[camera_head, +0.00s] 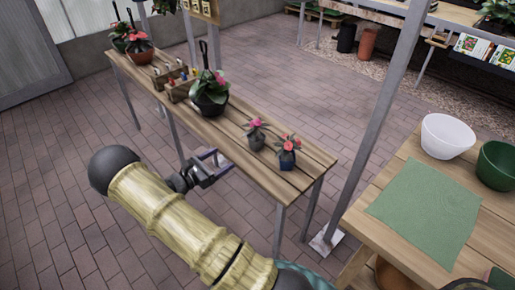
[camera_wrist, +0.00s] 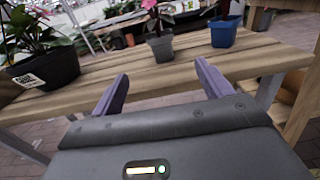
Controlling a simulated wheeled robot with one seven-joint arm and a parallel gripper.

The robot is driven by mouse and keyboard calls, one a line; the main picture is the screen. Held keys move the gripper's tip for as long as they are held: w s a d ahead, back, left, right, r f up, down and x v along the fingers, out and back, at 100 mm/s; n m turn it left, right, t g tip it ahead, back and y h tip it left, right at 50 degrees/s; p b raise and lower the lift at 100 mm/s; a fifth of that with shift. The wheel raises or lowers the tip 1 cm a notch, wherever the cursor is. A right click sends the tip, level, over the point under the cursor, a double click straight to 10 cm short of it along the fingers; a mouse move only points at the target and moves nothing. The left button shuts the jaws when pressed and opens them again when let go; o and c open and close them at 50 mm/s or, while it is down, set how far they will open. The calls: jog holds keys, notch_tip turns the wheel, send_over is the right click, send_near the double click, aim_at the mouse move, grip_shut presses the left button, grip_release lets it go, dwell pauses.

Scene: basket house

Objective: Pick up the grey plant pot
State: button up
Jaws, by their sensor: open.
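The grey plant pot (camera_head: 256,139) holds a small plant with a pink flower and stands upright on the long wooden bench. In the wrist view the grey pot (camera_wrist: 161,47) stands beyond my fingertips, roughly between them and a little above them in the picture. My gripper (camera_head: 221,163) is at the front edge of the bench, left of and nearer than the pot. In the wrist view my gripper (camera_wrist: 160,82) shows two purple fingers spread apart with nothing between them. The pot and the fingers are apart.
A blue pot (camera_head: 286,160) with a pink-red flower stands close to the right. A larger black pot (camera_head: 209,102) stands to the left. A wooden crate (camera_head: 178,88) is farther left. A metal post (camera_head: 376,120) rises right of the bench. Bare planks lie in front of the grey pot.

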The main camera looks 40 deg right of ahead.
aim_at(251, 141)
jog(key=shift+a+r, duration=0.1)
jog(key=shift+a, duration=0.05)
jog(key=d, duration=1.2)
jog(key=shift+w+d, duration=0.2)
jog(key=shift+w, duration=0.05)
jog(key=d, duration=0.5)
jog(key=shift+w, duration=0.1)
jog(key=c, duration=1.1)
notch_tip(251, 141, up, 10)
jog(key=shift+r+p, duration=0.1)
jog(key=shift+p, duration=0.25)
